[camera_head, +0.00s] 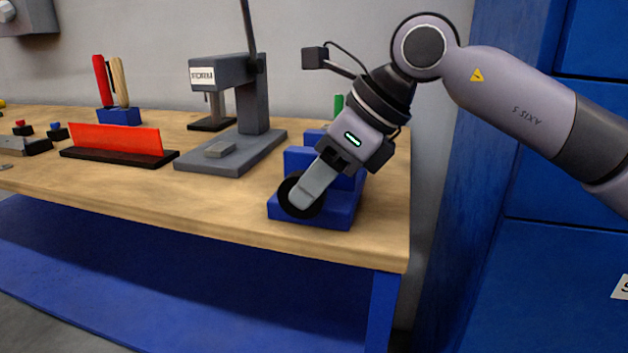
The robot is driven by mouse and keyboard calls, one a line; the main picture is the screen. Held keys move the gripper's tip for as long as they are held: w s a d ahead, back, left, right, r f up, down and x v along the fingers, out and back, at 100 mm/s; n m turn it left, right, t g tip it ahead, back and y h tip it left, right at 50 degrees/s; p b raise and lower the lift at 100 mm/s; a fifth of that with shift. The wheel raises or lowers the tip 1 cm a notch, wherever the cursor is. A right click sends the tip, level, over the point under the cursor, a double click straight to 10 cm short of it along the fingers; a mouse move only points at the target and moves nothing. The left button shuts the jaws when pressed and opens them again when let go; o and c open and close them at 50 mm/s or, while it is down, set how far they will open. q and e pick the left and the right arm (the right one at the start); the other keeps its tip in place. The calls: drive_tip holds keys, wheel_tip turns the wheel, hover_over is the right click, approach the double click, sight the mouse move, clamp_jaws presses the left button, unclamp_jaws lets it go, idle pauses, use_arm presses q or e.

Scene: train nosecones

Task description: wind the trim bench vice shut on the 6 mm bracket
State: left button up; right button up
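The blue bench vice (338,210) stands at the right end of the wooden bench, with its blue jaw blocks partly behind my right gripper. A black round handwheel (289,190) is on its front. My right gripper (304,197) reaches down from the upper right, and its grey fingers overlap the wheel. I see the fingers side-on, so I cannot tell whether they are closed on the wheel. I cannot make out the 6 mm bracket; the space between the jaws is largely hidden by the gripper. My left gripper is not in view.
A grey lever press (228,155) stands left of the vice. Further left are a red panel on a black base (115,140) and a blue holder (119,116) with red and wooden handles. A blue cabinet (550,270) stands right of the bench. The bench front (200,200) is clear.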

drive_tip(key=shift+o, duration=0.7)
drive_tip(key=shift+d+r, duration=0.2)
drive_tip(key=shift+r, duration=0.15)
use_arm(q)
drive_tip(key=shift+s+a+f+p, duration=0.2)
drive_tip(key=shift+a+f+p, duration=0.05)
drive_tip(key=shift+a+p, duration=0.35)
use_arm(e)
drive_tip(key=v, duration=0.6)
drive_tip(key=shift+s+d+r, duration=0.1)
